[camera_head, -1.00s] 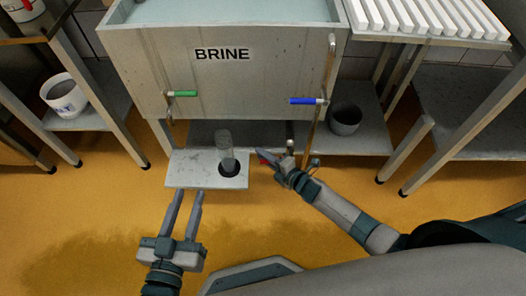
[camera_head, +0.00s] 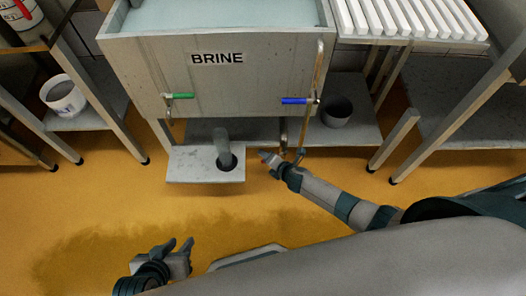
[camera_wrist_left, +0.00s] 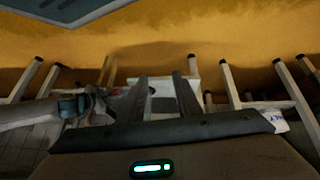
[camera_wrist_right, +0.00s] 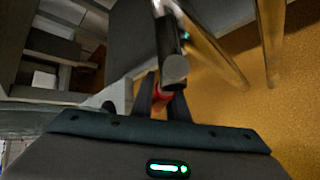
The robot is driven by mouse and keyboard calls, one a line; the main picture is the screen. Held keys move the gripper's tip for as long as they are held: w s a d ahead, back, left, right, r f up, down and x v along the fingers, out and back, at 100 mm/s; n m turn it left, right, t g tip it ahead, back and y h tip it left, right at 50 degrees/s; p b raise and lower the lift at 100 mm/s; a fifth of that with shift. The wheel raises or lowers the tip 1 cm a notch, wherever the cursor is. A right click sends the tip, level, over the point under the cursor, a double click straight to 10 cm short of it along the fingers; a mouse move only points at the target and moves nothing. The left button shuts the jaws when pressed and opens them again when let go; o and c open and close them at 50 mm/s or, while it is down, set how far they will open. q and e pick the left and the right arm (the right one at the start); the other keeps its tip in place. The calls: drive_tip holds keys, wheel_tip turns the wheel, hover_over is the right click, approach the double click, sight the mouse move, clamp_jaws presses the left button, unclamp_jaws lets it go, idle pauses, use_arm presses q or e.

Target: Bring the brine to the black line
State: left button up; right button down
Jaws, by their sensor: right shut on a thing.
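The grey tank marked BRINE (camera_head: 220,75) stands at the back, with pale liquid (camera_head: 215,12) inside. On its front are a green handle (camera_head: 179,96) at left and a blue handle (camera_head: 298,101) at right. I cannot make out a black line. My right gripper (camera_head: 265,158) is below the tank, near the foot of the pipes. In the right wrist view its fingers are shut on a small red handle (camera_wrist_right: 161,97) beside a dark pipe end (camera_wrist_right: 174,68). My left gripper (camera_head: 181,246) is open and empty, low at left, away from the tank.
A brass pipe (camera_head: 319,70) runs down at right. A white bucket (camera_head: 64,98) and a grey bucket (camera_head: 337,111) stand on side shelves.

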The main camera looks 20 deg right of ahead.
use_arm(q)
drive_tip(key=shift+s+a+f+g, duration=0.1)
drive_tip(key=shift+s+a+g, duration=0.2)
drive_tip(key=shift+a, duration=0.2)
use_arm(e)
drive_tip(key=shift+s+d+f+h, duration=0.1)
drive_tip(key=shift+d+f+h, duration=0.2)
drive_tip(key=c, duration=1.7)
unclamp_jaws()
drive_tip(key=shift+c, duration=0.2)
